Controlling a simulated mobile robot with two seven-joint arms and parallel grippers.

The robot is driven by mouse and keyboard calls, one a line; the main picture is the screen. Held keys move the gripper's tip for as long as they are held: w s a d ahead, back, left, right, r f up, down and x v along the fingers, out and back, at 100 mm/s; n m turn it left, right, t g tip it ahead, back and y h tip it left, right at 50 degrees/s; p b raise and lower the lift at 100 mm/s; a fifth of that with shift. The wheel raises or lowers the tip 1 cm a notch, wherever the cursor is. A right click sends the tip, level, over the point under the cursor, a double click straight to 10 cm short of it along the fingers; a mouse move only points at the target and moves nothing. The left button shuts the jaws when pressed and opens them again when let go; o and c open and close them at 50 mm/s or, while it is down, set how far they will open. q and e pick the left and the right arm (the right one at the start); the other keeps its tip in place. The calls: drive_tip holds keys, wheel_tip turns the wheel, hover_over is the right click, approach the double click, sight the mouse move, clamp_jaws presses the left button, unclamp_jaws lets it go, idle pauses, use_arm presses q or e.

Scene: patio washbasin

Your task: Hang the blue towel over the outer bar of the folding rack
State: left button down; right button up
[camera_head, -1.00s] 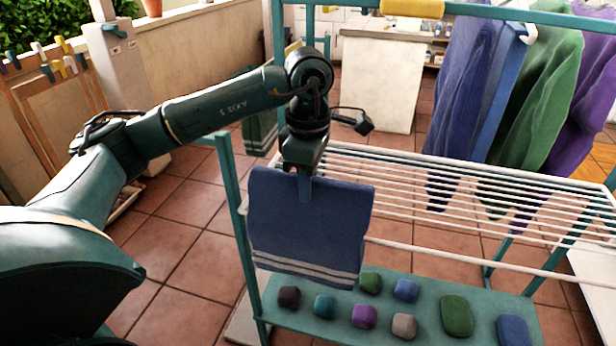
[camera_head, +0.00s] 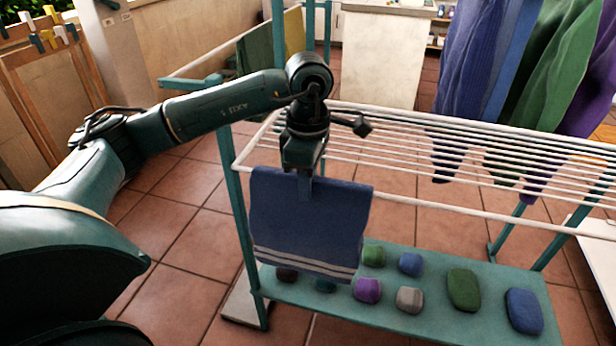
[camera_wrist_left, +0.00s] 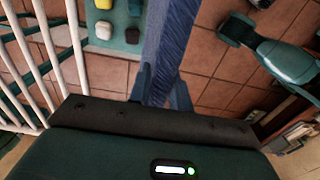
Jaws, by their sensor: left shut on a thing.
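My left gripper (camera_head: 304,178) is shut on the top edge of the blue towel (camera_head: 308,222). The towel hangs down flat from it, with pale stripes near its lower edge. In the wrist view the towel (camera_wrist_left: 172,35) runs out from between the fingers (camera_wrist_left: 162,88). The folding rack has a row of white rods, and its outer bar (camera_head: 455,209) is the long white one on the near side. In the head view the towel covers the left part of this bar and looks in front of it; contact cannot be told. My right gripper is not in view.
A teal lower shelf (camera_head: 410,331) under the rods bears several coloured rounded items. A teal post (camera_head: 238,205) stands left of the towel. Purple, blue and green garments (camera_head: 545,65) hang behind the rack. Tiled floor (camera_head: 185,235) is open at the left.

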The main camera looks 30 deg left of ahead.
use_arm(q)
drive_tip(key=shift+f, duration=0.25)
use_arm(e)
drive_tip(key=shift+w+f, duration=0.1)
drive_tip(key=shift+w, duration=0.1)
use_arm(q)
drive_tip(key=c, duration=1.2)
unclamp_jaws()
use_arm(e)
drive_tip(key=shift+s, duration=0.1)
use_arm(q)
wheel_tip(320, 180, up, 8)
drive_tip(key=p, duration=0.6)
drive_tip(key=shift+r, duration=0.55)
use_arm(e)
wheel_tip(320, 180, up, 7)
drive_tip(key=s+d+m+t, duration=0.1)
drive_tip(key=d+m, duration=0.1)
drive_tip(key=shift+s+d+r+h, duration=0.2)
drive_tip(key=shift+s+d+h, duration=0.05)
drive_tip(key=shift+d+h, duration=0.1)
use_arm(q)
drive_tip(key=shift+f, duration=0.1)
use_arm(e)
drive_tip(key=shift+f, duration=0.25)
